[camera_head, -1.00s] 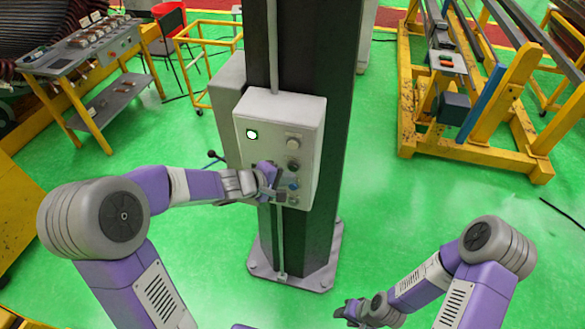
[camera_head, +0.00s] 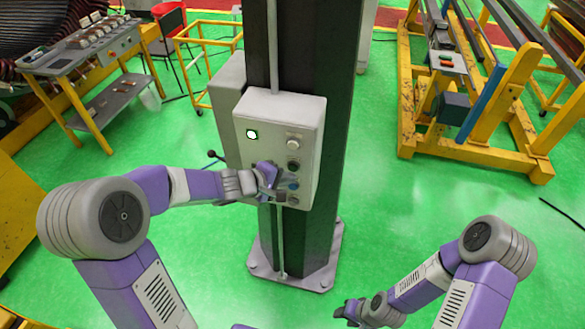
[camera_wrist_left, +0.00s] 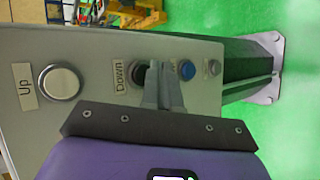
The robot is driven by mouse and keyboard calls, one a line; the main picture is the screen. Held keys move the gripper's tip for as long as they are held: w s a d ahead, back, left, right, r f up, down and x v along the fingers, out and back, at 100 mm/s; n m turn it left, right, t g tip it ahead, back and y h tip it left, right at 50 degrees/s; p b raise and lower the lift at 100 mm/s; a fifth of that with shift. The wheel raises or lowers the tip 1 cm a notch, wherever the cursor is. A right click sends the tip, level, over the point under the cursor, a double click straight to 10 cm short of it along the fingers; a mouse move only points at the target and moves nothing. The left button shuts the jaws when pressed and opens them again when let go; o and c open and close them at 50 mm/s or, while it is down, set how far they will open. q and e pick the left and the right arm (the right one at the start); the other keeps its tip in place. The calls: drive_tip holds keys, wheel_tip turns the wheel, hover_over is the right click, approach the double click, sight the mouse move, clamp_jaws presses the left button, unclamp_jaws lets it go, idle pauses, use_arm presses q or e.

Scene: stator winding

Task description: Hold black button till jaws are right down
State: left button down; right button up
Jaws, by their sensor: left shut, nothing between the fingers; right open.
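The grey control box (camera_head: 262,170) is on the dark column. In the left wrist view the black button (camera_wrist_left: 138,72) is partly visible beside the "Down" label (camera_wrist_left: 118,76); it also shows on the box in the head view (camera_head: 293,165). My left gripper (camera_wrist_left: 163,68) is shut and empty, its fingertips at the right edge of the black button, partly covering it. I cannot tell whether they touch or press it. In the head view my left gripper (camera_head: 281,190) is at the lower button column. My right gripper (camera_head: 347,313) is open and empty, low in front, away from the box.
The "Up" button (camera_wrist_left: 60,82) is at the left in the wrist view; a blue button (camera_wrist_left: 187,69) and a small grey one (camera_wrist_left: 214,67) are on the right. A yellow frame (camera_head: 470,148) stands right. Green floor between is clear.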

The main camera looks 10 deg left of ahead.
use_arm(q)
drive_tip(key=shift+w, duration=0.1)
drive_tip(key=shift+w, duration=0.35)
drive_tip(key=shift+w, duration=0.35)
idle(2.1)
drive_tip(key=shift+b, duration=0.3)
idle(2.2)
drive_tip(key=shift+s+b, duration=0.5)
drive_tip(key=shift+s, duration=0.3)
drive_tip(key=shift+s+a+b, duration=0.1)
drive_tip(key=shift+s+b, duration=0.9)
drive_tip(key=shift+s, duration=1.5)
